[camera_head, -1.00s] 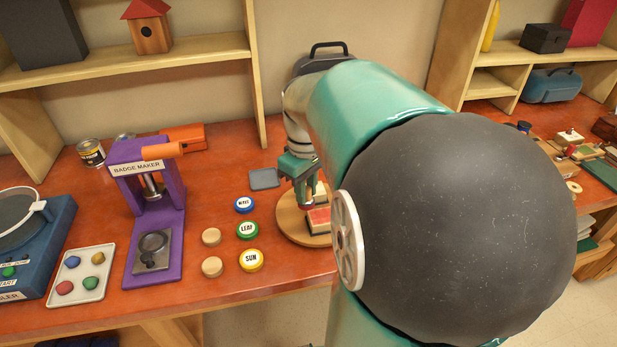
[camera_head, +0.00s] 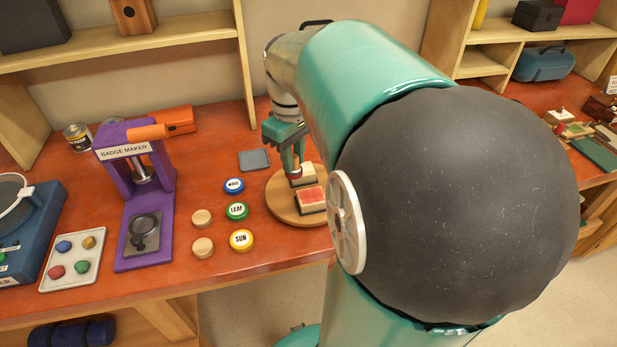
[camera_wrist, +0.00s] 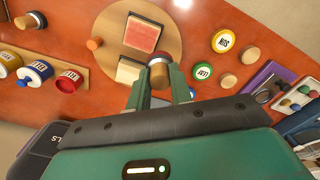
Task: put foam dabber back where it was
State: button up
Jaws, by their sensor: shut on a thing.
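My gripper (camera_wrist: 160,84) is shut on the foam dabber (camera_wrist: 158,72), a small round piece with a brown end and a pale band. In the head view my gripper (camera_head: 292,168) is over the back left of a round wooden board (camera_head: 285,208), with a reddish tip below the fingers. On the board sit a red pad (camera_head: 312,199) and a cream-topped pad (camera_head: 303,174); the wrist view also shows the red pad (camera_wrist: 142,34) and the other pad (camera_wrist: 128,71). The dabber is close beside the cream-topped pad; I cannot tell whether it touches anything.
Badges marked LEAF (camera_head: 237,211) and SUN (camera_head: 241,239), and wooden discs (camera_head: 202,218), lie left of the board. A grey tray (camera_head: 254,160) lies behind them. The purple badge maker (camera_head: 160,215) stands farther left. Labelled ink bottles (camera_wrist: 38,72) line up left in the wrist view.

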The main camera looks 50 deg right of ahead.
jog(key=s+d+m, duration=0.9)
jog(key=s+m, duration=0.1)
jog(key=s, duration=0.3)
jog(key=w+d+f, duration=0.2)
jog(key=d+f, duration=0.1)
jog(key=w+d+f, duration=0.2)
jog(key=d+f, duration=0.1)
jog(key=d, duration=0.1)
jog(key=w+d+f, duration=0.3)
jog(key=shift+d+f, duration=0.15)
jog(key=shift+d, duration=0.05)
jog(key=shift+w+d+f, duration=0.3)
jog(key=shift+d+f, duration=0.1)
jog(key=shift+f, duration=0.3)
jog(key=shift+a+f, duration=0.1)
jog(key=shift+f, duration=1.25)
jog(key=shift+f, duration=0.2)
jog(key=o, duration=0.9)
jog(key=shift+r, duration=0.1)
